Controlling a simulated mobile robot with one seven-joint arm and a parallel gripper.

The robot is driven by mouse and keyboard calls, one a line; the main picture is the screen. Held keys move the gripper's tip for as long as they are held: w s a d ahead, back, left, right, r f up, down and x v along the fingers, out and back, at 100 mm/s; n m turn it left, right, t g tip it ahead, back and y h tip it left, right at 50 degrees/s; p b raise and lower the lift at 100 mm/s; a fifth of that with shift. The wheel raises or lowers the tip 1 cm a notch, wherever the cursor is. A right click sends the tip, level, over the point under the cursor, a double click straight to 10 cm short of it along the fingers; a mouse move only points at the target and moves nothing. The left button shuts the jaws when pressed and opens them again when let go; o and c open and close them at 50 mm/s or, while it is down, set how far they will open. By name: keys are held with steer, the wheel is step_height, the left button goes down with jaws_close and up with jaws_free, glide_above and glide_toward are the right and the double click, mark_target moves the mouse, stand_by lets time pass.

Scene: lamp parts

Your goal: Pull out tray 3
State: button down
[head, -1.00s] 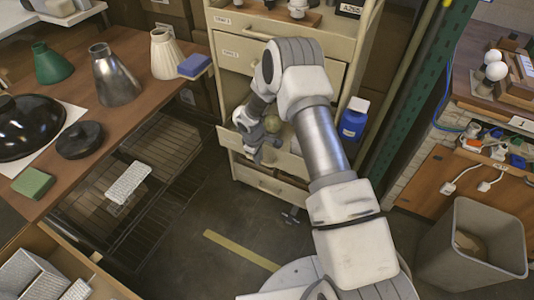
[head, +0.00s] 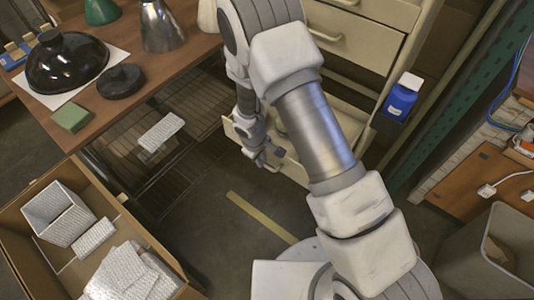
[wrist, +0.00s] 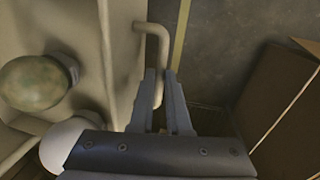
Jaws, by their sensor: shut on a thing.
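The open tray (head: 292,168) is a cream drawer low in the cabinet and sticks out from it; no number shows on it in the current frames. My gripper (head: 266,156) is at its front. In the wrist view my gripper (wrist: 161,76) is shut on the tray's cream bar handle (wrist: 153,33), with one finger on each side. The tray's front wall (wrist: 121,60) runs beside the fingers. A round mottled green-brown thing (wrist: 36,82) shows inside the tray. My arm hides much of the tray in the head view.
The wooden table (head: 190,62) with lamp parts stands left of the tray. A cardboard box (head: 42,258) with white packing is at the lower left. Dark floor with a yellow stripe (head: 262,218) lies clear before the tray.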

steer(key=shift+s+a, duration=0.1)
steer(key=shift+s, duration=0.1)
steer(key=c, duration=0.9)
jaws_free()
steer(key=shift+r, duration=0.1)
steer(key=r+p, duration=0.1)
steer(key=r, duration=0.4)
steer(key=s+a+r+p, duration=0.1)
steer(key=r+p, duration=0.1)
steer(key=r, duration=0.4)
steer(key=s+a+r+p, duration=0.1)
steer(key=r+p, duration=0.1)
steer(key=r, duration=0.4)
steer(key=shift+s, duration=0.25)
steer(key=shift+d, duration=0.1)
